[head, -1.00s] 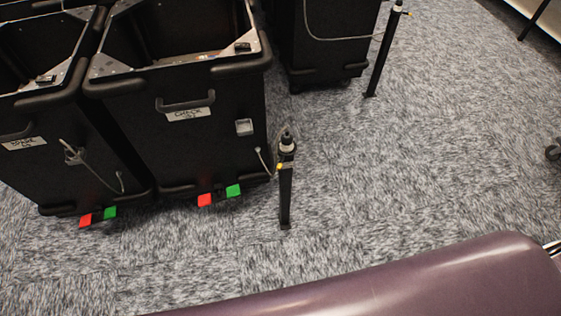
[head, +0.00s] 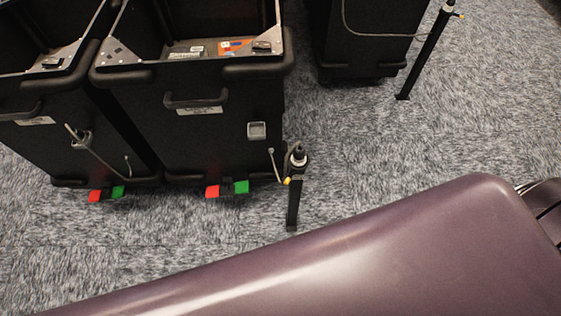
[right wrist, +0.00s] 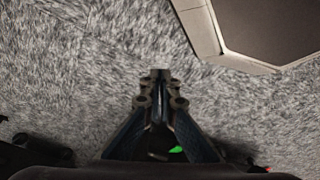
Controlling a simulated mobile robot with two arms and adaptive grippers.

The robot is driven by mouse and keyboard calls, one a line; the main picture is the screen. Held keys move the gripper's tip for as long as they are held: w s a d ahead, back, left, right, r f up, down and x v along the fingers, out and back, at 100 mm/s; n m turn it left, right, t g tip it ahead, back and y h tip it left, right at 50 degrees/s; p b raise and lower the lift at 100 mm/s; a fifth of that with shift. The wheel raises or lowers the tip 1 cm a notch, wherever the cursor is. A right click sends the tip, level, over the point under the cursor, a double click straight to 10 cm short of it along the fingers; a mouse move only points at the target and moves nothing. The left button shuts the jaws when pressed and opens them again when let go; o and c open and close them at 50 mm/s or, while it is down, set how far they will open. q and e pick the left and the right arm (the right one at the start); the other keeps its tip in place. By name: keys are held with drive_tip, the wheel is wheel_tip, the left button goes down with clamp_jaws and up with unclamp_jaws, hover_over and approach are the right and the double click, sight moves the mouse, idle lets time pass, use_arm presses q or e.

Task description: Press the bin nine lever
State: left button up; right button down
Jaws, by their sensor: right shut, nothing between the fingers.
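Black bins stand on the carpet in the head view, with red and green pedals at their bases. The middle bin (head: 200,130) has a red pedal (head: 212,191) and a green pedal (head: 241,187); the left bin (head: 75,140) has a red pedal (head: 95,196) and a green one (head: 118,192). I cannot read a bin number, so I cannot tell which is bin nine's lever. My right gripper (right wrist: 158,76) is shut and empty above carpet in the right wrist view. A green patch (right wrist: 177,149) shows between its finger links. My left gripper is not in view.
A thin black post (head: 293,205) stands right of the middle bin. Another bin (head: 365,45) and post (head: 428,50) stand farther back. Carpet (head: 450,130) is open at right. A dark panel with a pale edge (right wrist: 235,60) is at upper right in the wrist view.

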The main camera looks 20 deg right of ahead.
drive_tip(key=w+a+r+t, duration=0.1)
drive_tip(key=w+r, duration=0.5)
drive_tip(key=r, duration=0.6)
drive_tip(key=w+a+r+t, duration=0.15)
drive_tip(key=w+r, duration=0.45)
drive_tip(key=r, duration=0.6)
drive_tip(key=w+a+r+n+y+p, duration=0.1)
drive_tip(key=w+a+r+n+y, duration=0.15)
drive_tip(key=w+a+r, duration=0.35)
drive_tip(key=w+a+r+n+y, duration=0.1)
drive_tip(key=a+r+n, duration=0.2)
drive_tip(key=r, duration=0.4)
drive_tip(key=w+d+n+g, duration=0.1)
drive_tip(key=w+d, duration=0.4)
drive_tip(key=w, duration=0.1)
drive_tip(key=shift+w+f+h, duration=0.15)
drive_tip(key=shift+h, duration=0.3)
drive_tip(key=shift+g, duration=0.25)
